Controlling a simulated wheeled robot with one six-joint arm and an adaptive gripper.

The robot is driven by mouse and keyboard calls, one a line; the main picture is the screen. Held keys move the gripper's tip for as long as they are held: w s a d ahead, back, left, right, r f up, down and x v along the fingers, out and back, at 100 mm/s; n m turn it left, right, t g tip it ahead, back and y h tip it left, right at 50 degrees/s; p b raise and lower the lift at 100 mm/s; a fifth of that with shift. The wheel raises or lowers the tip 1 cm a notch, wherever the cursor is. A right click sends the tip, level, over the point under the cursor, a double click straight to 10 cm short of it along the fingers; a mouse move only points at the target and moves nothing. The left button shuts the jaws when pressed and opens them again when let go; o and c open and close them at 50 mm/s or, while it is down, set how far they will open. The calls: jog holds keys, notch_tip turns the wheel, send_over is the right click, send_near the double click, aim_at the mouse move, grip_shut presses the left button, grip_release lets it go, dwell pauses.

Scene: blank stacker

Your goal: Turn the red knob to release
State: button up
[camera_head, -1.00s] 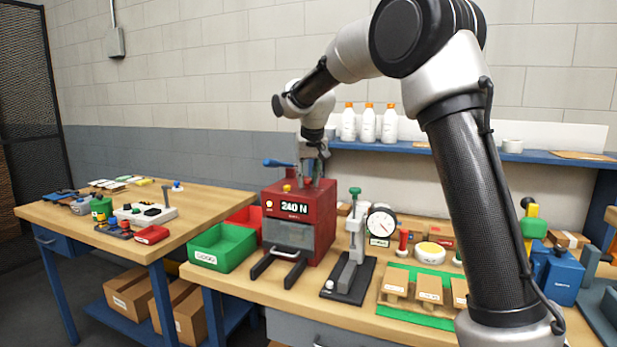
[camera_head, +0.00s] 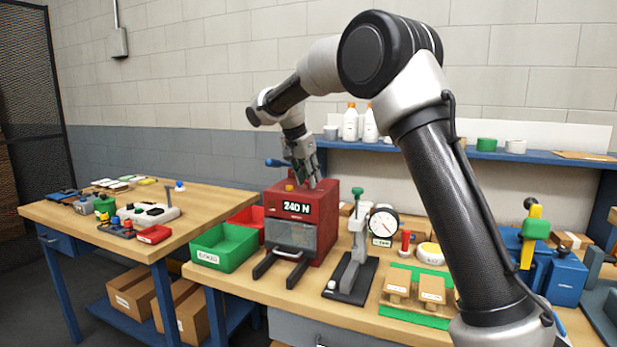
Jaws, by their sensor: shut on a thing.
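The red machine (camera_head: 318,227), with a "240 N" display, stands on the right-hand bench. My gripper (camera_head: 309,184) points down at the right part of its top, with its fingertips close to the top face. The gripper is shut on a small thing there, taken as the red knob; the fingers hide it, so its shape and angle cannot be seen. A yellow-orange button (camera_head: 290,187) is on the machine top, left of the fingers. A blue-ended lever (camera_head: 277,162) stands out behind it to the left.
A green bin (camera_head: 225,249) and a red bin (camera_head: 250,215) stand left of the machine. A grey press stand (camera_head: 352,262) with a green knob and a dial gauge (camera_head: 384,225) are close on its right. A shelf (camera_head: 490,155) with bottles runs behind.

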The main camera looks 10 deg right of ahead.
jog(key=shift+m, duration=0.6)
jog(key=o, duration=1)
jog(key=shift+g, duration=0.3)
jog(key=v, duration=1.2)
jog(key=shift+a, duration=0.2)
